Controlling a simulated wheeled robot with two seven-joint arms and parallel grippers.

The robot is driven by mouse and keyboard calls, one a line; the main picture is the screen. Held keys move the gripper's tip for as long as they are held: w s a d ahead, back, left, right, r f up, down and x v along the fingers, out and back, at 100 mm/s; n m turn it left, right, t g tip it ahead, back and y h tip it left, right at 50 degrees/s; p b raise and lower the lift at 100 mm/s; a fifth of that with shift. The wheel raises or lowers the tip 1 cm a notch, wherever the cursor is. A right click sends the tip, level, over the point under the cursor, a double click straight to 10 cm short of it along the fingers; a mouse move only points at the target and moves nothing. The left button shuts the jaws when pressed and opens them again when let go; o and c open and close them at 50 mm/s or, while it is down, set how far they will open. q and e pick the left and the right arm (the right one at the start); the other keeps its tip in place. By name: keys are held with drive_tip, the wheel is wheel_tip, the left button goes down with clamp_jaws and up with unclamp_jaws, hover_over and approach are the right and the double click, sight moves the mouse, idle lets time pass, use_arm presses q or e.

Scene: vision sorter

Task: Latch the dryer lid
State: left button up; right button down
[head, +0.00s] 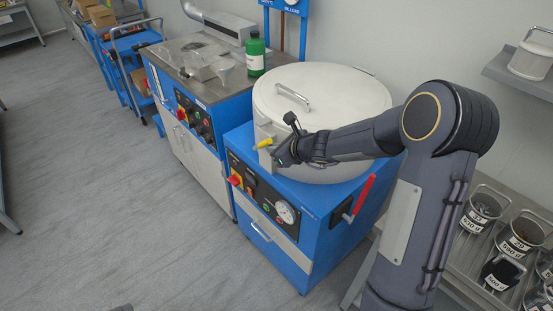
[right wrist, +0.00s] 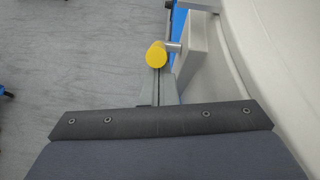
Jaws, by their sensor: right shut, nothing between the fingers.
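The dryer (head: 300,215) is a blue cabinet with a white drum on top. Its round white lid (head: 335,88), with a metal handle (head: 293,97), lies flat on the drum. The latch is a lever with a yellow knob (head: 264,143) at the drum's front left; the knob also shows in the right wrist view (right wrist: 156,54), on a metal rod from a grey block (right wrist: 192,48). My right gripper (head: 280,158) is shut and empty, its fingertips (right wrist: 161,78) right by the knob. I cannot tell whether they touch it. My left gripper is not in view.
A red lever (head: 363,194) sticks up at the dryer's right front. A workbench (head: 190,60) with a green bottle (head: 255,55) adjoins on the left. A rack with labelled containers (head: 519,237) stands right. The floor (head: 110,190) in front is clear.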

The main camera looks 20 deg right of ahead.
drive_tip(key=shift+w+a+r+p, duration=0.15)
drive_tip(key=shift+w+r+p, duration=0.1)
drive_tip(key=shift+r+p, duration=0.2)
drive_tip(key=shift+w+a+r+p, duration=0.1)
drive_tip(key=shift+w+r+p, duration=0.15)
drive_tip(key=shift+r+p, duration=0.2)
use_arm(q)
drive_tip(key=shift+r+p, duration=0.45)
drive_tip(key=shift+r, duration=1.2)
use_arm(e)
drive_tip(key=shift+w+a+r, duration=0.2)
drive_tip(key=shift+w+r, duration=0.25)
drive_tip(key=shift+w, duration=0.1)
drive_tip(key=shift+w+a+r, duration=0.2)
drive_tip(key=shift+w+r, duration=0.2)
drive_tip(key=shift+w, duration=0.15)
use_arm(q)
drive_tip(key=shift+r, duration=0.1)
use_arm(e)
drive_tip(key=shift+r, duration=0.1)
